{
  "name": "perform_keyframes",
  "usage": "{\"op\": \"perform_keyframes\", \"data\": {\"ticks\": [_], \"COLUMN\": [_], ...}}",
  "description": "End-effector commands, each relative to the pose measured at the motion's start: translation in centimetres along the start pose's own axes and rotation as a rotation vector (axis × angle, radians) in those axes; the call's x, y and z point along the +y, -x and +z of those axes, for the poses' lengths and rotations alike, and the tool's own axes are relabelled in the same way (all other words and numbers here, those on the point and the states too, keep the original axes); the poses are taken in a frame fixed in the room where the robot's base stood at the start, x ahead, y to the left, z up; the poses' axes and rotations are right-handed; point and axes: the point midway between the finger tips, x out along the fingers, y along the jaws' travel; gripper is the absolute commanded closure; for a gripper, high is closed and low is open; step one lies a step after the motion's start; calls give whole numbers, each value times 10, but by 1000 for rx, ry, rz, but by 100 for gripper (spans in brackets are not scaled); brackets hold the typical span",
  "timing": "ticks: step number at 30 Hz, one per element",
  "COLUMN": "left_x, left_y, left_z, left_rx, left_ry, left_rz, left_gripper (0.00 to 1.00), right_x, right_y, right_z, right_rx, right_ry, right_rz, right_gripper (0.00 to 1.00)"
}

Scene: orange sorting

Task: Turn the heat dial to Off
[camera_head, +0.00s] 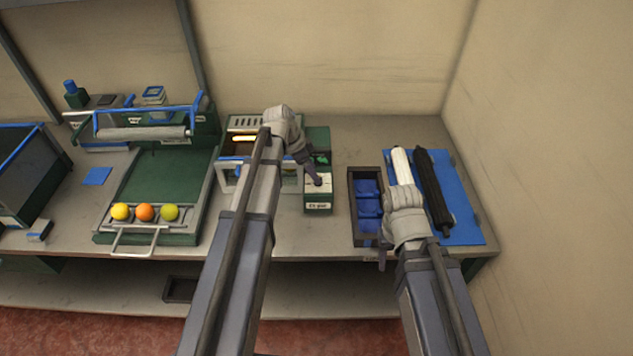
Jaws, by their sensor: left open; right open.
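A small green box with a pale top (326,195) and a label on its front stands right of a grey machine with a glowing orange bar (245,138). My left gripper (317,181) is open and points down at the pale top of this box. I cannot make out the heat dial; the fingers cover the middle of that top, and touching or apart is too small to tell. My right gripper (382,262) is open and empty at the front of the bench, by the dark tray (353,210).
The dark tray holds blue pieces. A blue mat (463,215) with a white and a black roller lies on the right. On the left, a green tray (160,175) carries a yellow, an orange and a greenish ball. The bench behind the dark tray is clear.

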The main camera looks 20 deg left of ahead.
Motion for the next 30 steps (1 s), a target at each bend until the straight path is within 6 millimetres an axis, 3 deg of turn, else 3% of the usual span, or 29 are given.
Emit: {"op": "perform_keyframes", "data": {"ticks": [1,6,17,30], "left_x": [0,0,0,0], "left_y": [-14,-30,-32,-32], "left_z": [2,1,0,0], "left_rx": [0,0,0,0], "left_ry": [-1,-2,0,-1], "left_rz": [0,0,0,0], "left_gripper": [35,35,36,85], "right_x": [-1,-3,-3,-3], "right_y": [-14,-28,-29,-29], "right_z": [-1,-2,-2,-2], "right_rx": [0,0,0,0], "right_ry": [0,0,0,0], "right_rz": [0,0,0,0], "right_gripper": [50,50,50,50]}}
